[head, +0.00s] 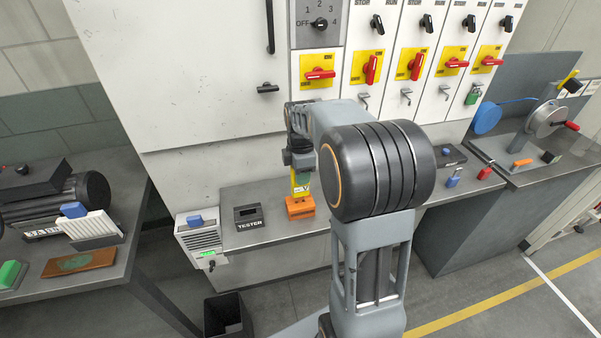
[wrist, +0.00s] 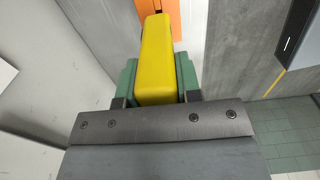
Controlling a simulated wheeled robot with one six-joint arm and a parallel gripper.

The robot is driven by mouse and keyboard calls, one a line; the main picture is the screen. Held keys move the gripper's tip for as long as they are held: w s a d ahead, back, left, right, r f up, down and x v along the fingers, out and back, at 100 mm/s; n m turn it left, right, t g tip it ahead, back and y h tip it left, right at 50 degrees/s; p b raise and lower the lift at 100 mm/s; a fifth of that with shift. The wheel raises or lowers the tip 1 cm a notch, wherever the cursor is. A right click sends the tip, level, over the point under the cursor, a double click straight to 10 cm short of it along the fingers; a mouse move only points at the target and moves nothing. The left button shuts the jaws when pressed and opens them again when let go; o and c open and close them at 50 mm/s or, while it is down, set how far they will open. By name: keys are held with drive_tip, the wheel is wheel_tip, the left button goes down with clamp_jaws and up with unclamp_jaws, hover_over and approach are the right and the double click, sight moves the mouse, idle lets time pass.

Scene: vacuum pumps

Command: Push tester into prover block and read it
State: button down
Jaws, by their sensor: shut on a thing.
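My gripper (head: 301,180) is shut on the yellow tester (wrist: 157,60) and points down over the shelf. In the wrist view the tester lies between my two green fingers (wrist: 158,84), its far end toward the orange prover block (wrist: 177,12). In the head view the prover block (head: 300,208) sits on the shelf right below the tester. The tester's lower end is at the block's top; I cannot tell how deep it is in, if at all. No lamp or readout on the tester is legible.
A dark holder marked TESTER (head: 249,217) stands left of the block, with a white vented box (head: 200,240) beyond it. Cabinet panels with red switches (head: 371,69) rise behind the shelf. Padlocks (head: 453,178) lie to the right. A black bin (head: 228,316) stands below.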

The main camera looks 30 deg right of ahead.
drive_tip(key=shift+f, duration=0.25)
drive_tip(key=shift+f+b, duration=0.95)
drive_tip(key=shift+f, duration=0.2)
drive_tip(key=shift+f, duration=0.3)
drive_tip(key=c, duration=0.7)
unclamp_jaws()
drive_tip(key=shift+c, duration=0.2)
wheel_tip(320, 180, up, 14)
drive_tip(key=shift+f+b, duration=0.1)
drive_tip(key=shift+b, duration=0.2)
drive_tip(key=shift+m, duration=0.3)
